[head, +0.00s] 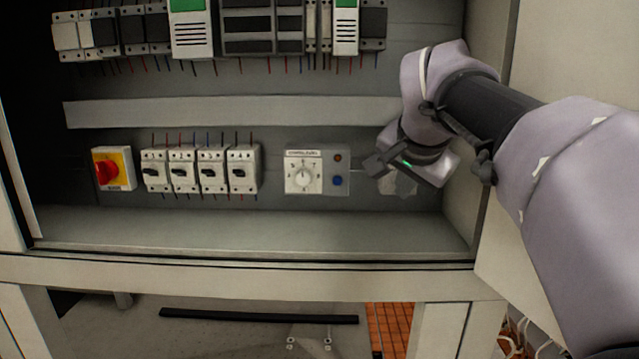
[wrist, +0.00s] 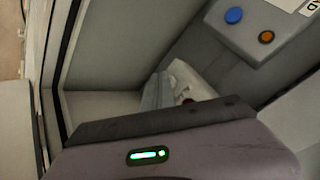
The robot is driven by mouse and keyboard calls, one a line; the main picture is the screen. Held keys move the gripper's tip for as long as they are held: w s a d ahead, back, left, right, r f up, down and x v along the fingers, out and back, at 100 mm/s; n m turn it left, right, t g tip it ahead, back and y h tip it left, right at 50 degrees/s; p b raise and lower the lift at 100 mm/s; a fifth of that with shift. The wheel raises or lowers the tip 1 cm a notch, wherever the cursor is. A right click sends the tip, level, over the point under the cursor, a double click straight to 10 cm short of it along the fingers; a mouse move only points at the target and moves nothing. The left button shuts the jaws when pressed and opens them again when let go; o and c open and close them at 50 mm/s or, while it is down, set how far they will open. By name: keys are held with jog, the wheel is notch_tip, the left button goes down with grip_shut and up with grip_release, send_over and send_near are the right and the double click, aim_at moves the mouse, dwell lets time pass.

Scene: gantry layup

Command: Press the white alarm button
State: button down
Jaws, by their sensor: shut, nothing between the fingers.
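A pale white unit (head: 398,184) sits low on the cabinet's back panel at the right, mostly hidden behind my gripper (head: 374,167). In the wrist view the white unit (wrist: 190,78) shows just beyond the gripper's dark edge, with a small dark red spot at its lower part. I cannot tell whether this unit carries the white alarm button, as its front is largely covered. My gripper is shut and empty, in front of the unit and to the right of the dial box. I cannot tell whether it touches the unit.
Left of my gripper is a grey box with a white dial (head: 304,172), an orange button (head: 338,158) and a blue button (head: 338,181). Further left are several breakers (head: 198,170) and a red rotary switch (head: 107,171). The cabinet's side wall (head: 465,190) is close at right.

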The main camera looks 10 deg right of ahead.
jog(key=shift+s+a, duration=0.2)
jog(key=shift+s, duration=0.35)
jog(key=shift+f, duration=0.1)
jog(key=shift+s+a+b, duration=0.2)
jog(key=shift+s+b, duration=0.15)
jog(key=shift+s, duration=0.45)
jog(key=shift+s+a+b, duration=0.25)
jog(key=shift+s+b, duration=0.1)
jog(key=shift+s, duration=0.45)
jog(key=shift+s+a+b, duration=0.2)
jog(key=shift+s+b, duration=0.15)
jog(key=shift+s, duration=0.45)
